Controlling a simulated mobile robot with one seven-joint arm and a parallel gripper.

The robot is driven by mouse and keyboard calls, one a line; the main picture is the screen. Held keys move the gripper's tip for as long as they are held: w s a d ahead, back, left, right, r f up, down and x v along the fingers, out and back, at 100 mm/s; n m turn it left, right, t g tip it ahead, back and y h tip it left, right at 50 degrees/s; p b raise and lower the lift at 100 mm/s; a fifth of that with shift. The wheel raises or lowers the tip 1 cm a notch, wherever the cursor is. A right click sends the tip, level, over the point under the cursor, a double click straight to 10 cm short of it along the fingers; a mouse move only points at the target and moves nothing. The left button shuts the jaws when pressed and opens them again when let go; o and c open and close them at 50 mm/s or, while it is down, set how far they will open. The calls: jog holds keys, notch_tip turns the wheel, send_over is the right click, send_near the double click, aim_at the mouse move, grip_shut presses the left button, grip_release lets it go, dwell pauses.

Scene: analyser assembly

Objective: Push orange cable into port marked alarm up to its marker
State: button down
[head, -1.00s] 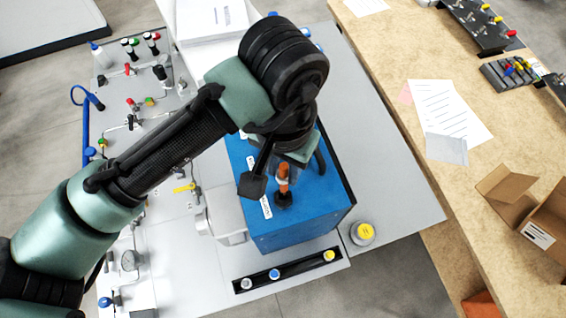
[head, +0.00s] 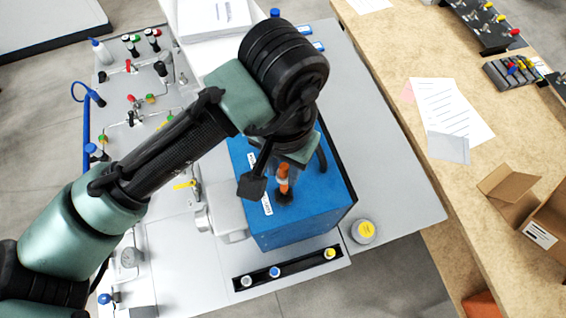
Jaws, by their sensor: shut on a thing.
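The blue analyser box (head: 312,212) stands on the grey table under my arm. The orange cable (head: 284,172) is upright over the box's top, at a dark round port (head: 285,196). A pale band shows on the cable below its orange tip. My gripper (head: 283,168) is above the box and shut on the orange cable; its fingers are mostly hidden by the wrist. A white label (head: 266,204) lies beside the port, its lettering too small to read. I cannot tell how deep the cable sits in the port.
A black rail with several coloured caps (head: 275,272) lies in front of the box. A yellow-topped round container (head: 364,231) stands at its right. Tubing and valves fill the panel at left.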

aim_at(283, 187)
jog(key=shift+f+b, duration=3.15)
jog(key=shift+f, duration=0.9)
jog(key=c, duration=0.5)
grip_release()
jog(key=shift+r, duration=0.2)
notch_tip(283, 187, up, 7)
jog(key=p, duration=0.6)
jog(key=shift+f, duration=0.1)
